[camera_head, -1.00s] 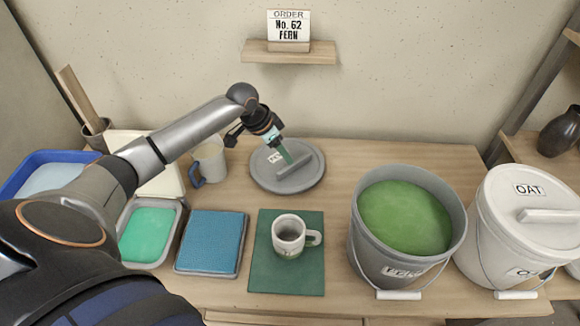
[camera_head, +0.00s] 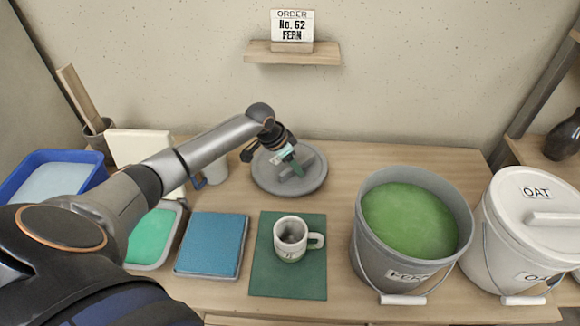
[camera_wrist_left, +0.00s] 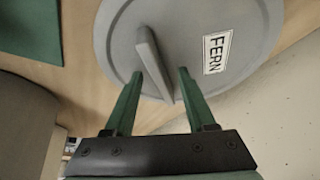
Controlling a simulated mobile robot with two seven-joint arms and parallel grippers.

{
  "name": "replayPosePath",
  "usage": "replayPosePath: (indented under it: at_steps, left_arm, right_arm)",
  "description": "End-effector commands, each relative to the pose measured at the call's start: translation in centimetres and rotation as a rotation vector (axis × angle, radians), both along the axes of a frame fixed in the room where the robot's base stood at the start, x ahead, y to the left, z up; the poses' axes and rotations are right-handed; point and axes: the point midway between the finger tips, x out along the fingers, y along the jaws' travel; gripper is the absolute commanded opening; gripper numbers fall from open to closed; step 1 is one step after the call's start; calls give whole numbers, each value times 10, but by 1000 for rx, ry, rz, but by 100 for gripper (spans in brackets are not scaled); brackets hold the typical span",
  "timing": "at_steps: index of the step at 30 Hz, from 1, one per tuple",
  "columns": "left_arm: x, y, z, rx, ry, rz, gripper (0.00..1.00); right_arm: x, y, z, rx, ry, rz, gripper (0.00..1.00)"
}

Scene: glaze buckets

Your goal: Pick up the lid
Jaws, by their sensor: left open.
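The grey round lid (camera_head: 310,180) lies flat on the table at the back, left of the fern bucket. In the left wrist view the lid (camera_wrist_left: 195,40) shows its "FERN" label (camera_wrist_left: 217,52) and a raised bar handle (camera_wrist_left: 152,62). My left gripper (camera_head: 293,163) is over the lid, at its handle. In the left wrist view the open green fingers (camera_wrist_left: 157,80) stand one on each side of the handle's near end, with gaps between. I cannot tell exactly how high the fingertips are. My right gripper is not in view.
The open bucket of green glaze (camera_head: 410,220) stands right of the lid, beside the lidded OAT bucket (camera_head: 530,235). A mug (camera_head: 290,240) stands on a green mat (camera_head: 265,285). A blue pad (camera_head: 212,243) and green tray (camera_head: 152,238) lie left. A pitcher (camera_head: 216,168) is partly behind my arm.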

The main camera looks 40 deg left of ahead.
Motion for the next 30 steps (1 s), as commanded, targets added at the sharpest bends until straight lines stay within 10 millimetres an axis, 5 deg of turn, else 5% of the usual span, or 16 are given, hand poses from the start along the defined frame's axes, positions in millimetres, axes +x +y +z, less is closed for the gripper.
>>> replayPosePath:
  at_steps: [8,22,30]
  left_arm:
    - [0,0,-3,0,0,1,54]
    - [0,0,-4,1,2,0,1]
    - [-1,0,-4,0,2,0,0]
  right_arm:
    - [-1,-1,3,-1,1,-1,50]
    - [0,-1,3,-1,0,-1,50]
    - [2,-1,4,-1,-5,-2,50]
